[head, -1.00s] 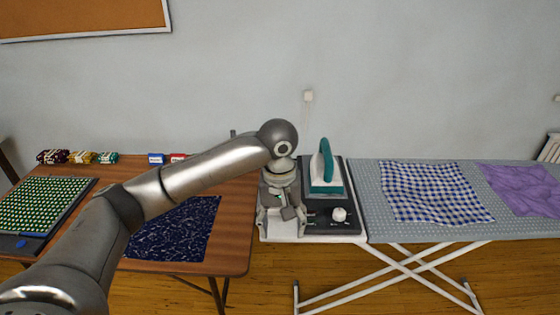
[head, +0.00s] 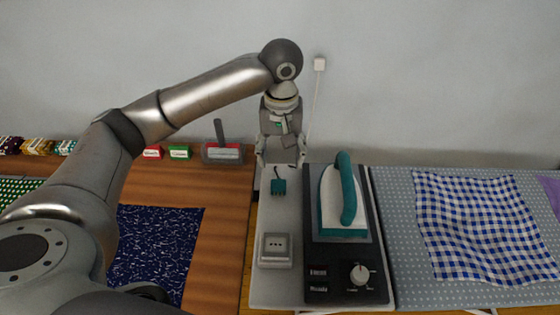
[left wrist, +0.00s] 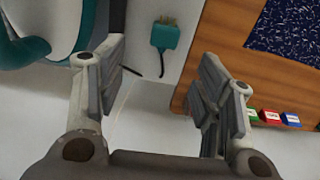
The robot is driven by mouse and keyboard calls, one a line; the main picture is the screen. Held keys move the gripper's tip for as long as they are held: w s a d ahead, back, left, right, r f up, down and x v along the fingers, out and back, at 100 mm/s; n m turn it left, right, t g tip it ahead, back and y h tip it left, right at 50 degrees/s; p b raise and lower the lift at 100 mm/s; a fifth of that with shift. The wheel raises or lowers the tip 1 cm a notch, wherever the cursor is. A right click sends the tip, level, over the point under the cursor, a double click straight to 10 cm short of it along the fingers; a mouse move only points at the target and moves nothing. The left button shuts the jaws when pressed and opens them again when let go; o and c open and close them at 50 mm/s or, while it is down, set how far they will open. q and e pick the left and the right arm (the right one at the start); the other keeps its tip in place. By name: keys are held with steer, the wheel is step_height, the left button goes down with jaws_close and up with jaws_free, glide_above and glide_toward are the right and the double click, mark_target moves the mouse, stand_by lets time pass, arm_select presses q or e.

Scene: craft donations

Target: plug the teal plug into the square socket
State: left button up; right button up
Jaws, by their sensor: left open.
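The teal plug (head: 278,186) lies on the white board near its back edge, its prongs toward me; in the left wrist view the teal plug (left wrist: 165,38) shows its brass prongs and a dark cord. The square socket (head: 275,251), a pale box with dark holes on top, stands nearer to me on the same board. My left gripper (head: 281,160) is open and empty, above and just behind the plug in the head view. In the left wrist view the plug lies ahead of the gap between my left fingers (left wrist: 160,88), apart from them. My right gripper is out of view.
A teal and white iron (head: 342,205) stands on a dark panel with a white knob (head: 360,273), right of the plug. A wooden table (head: 222,240) adjoins on the left, an ironing board (head: 405,262) on the right. The white board (head: 272,220) is clear between plug and socket.

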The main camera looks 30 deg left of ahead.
arm_select(q)
glide_above(279, 180)
steer(key=f, duration=0.5)
steer(key=shift+d, duration=0.2)
steer(key=shift+f, duration=0.3)
steer(key=f, duration=0.3)
steer(key=f+p, duration=0.1)
steer(key=f, duration=0.1)
steer(key=shift+a, duration=0.3)
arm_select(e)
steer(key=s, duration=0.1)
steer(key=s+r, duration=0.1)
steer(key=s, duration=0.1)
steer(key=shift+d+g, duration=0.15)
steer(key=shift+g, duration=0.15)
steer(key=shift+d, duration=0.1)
